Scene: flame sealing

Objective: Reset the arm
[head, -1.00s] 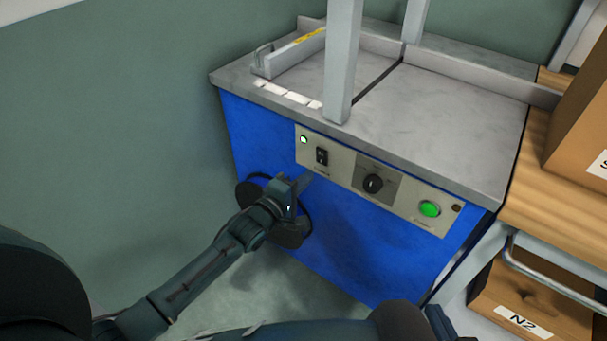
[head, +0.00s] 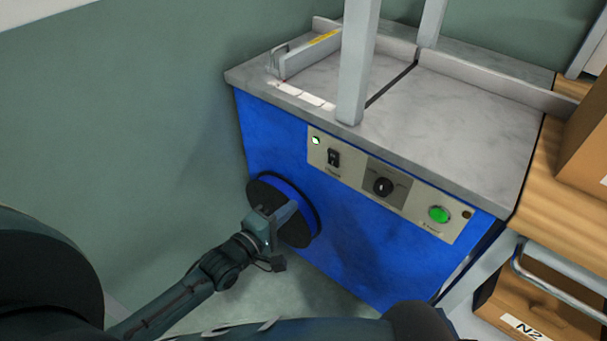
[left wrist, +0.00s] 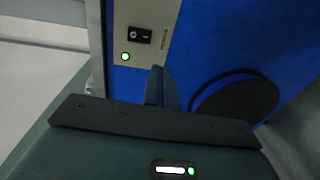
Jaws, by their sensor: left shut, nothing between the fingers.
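My left arm reaches in from the lower left in the head view. Its gripper (head: 287,211) is in front of the blue machine (head: 345,235), near the black round disc (head: 298,232) on the machine's front, partly covering it. In the left wrist view the fingers (left wrist: 157,88) are together and hold nothing. They point toward the machine's front, between the control panel (left wrist: 148,28) and the black disc (left wrist: 240,108). I cannot tell the exact gap to the machine. My right gripper does not show.
The panel has a black switch (head: 333,158), a dial (head: 382,187) and a lit green button (head: 438,214). A metal post (head: 357,65) rises from the grey top (head: 450,125). A wooden table (head: 545,215) with a cardboard box (head: 590,150) stands right. A wall is at left.

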